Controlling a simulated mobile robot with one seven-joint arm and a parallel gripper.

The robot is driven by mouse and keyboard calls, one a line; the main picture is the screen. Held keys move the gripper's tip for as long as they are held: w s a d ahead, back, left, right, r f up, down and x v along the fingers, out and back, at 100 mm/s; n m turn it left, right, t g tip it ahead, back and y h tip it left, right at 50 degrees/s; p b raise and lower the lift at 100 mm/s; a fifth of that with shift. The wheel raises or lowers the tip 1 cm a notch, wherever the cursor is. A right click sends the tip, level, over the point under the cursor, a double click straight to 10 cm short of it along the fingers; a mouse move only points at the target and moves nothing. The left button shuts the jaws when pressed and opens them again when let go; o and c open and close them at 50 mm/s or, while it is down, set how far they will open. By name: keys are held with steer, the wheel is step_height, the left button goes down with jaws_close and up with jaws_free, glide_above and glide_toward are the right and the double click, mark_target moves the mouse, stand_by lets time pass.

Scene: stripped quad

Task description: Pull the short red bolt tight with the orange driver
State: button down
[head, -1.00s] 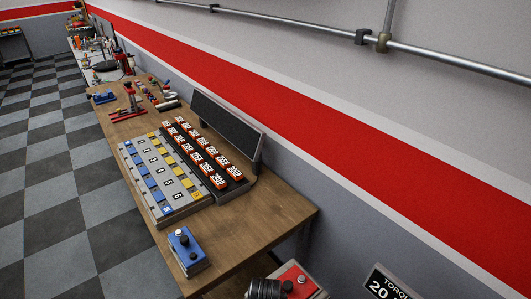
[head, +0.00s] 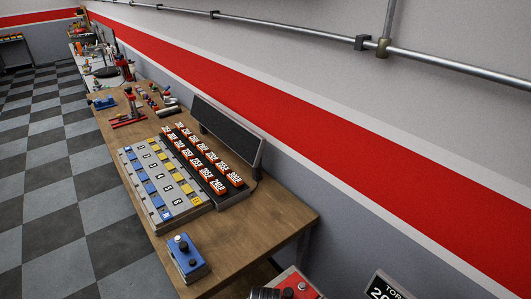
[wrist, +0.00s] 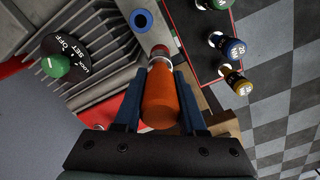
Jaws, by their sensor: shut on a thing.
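In the wrist view, my gripper (wrist: 159,88) is shut on the orange driver (wrist: 161,100), with one dark blue finger on each side of its body. A pale collar and a dark reddish round end (wrist: 159,50) show at the driver's far end. I cannot tell whether this end is part of the driver or the short red bolt. No other red bolt can be made out. My gripper and the driver do not show in the head view.
In the wrist view, a blue ring (wrist: 142,20) lies beyond the driver, grey ribs (wrist: 105,85) and a green knob (wrist: 57,66) are left, and blue (wrist: 233,48) and yellow (wrist: 238,84) capped pieces right. The head view shows a workbench (head: 245,235) and a red box (head: 297,283).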

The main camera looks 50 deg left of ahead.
steer(key=shift+f+b, duration=0.8)
steer(key=shift+f, duration=0.2)
steer(key=shift+r+m, duration=0.1)
steer(key=shift+m, duration=1)
steer(key=shift+m, duration=1.2)
steer(key=shift+m+p, duration=0.3)
steer(key=shift+m, duration=0.8)
